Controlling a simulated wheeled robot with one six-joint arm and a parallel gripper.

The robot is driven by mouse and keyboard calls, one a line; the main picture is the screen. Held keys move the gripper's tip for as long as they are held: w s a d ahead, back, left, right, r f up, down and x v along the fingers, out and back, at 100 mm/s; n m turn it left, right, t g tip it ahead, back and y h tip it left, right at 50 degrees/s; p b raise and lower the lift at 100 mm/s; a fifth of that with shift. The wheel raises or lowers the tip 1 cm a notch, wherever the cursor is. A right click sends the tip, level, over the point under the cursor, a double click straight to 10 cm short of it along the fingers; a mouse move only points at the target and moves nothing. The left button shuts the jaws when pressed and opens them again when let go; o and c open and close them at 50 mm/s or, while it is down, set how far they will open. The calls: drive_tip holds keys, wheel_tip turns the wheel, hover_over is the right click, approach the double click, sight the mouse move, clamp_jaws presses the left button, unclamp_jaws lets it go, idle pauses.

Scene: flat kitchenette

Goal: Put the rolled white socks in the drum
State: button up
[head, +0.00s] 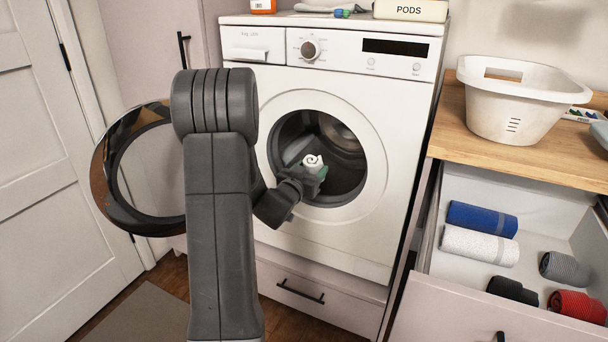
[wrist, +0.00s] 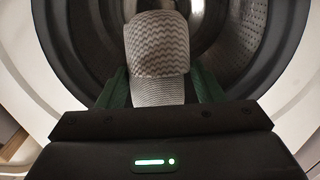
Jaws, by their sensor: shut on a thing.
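The rolled white socks (head: 313,163) are in my gripper (head: 305,178) at the mouth of the washing machine's drum (head: 345,150). In the wrist view the socks (wrist: 158,50) show a grey-and-white zigzag knit and sit between the two green fingers (wrist: 160,90), which are shut on them. The drum's perforated metal wall (wrist: 245,50) shows behind the socks in the wrist view. The round door (head: 105,190) stands open to the left. My arm hides part of the machine's front and the door's hinge side.
A white laundry basket (head: 515,110) stands on the wooden counter (head: 560,160) at right. Below it an open drawer (head: 440,300) holds several rolled textiles. A PODS box (head: 410,10) sits on top of the machine. The dark rubber rim (wrist: 60,60) surrounds the opening.

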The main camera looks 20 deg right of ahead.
drive_tip(key=f+x, duration=0.2)
drive_tip(key=x, duration=0.9)
drive_tip(key=f+p+x, duration=0.1)
drive_tip(key=f+x, duration=0.1)
drive_tip(key=x, duration=1)
drive_tip(key=shift+f, duration=0.3)
drive_tip(key=shift+a, duration=0.1)
drive_tip(key=o, duration=1)
drive_tip(key=shift+o, duration=0.2)
drive_tip(key=p+v, duration=0.1)
drive_tip(key=v, duration=1.2)
drive_tip(key=shift+s+a, duration=0.25)
drive_tip(key=shift+a, duration=0.05)
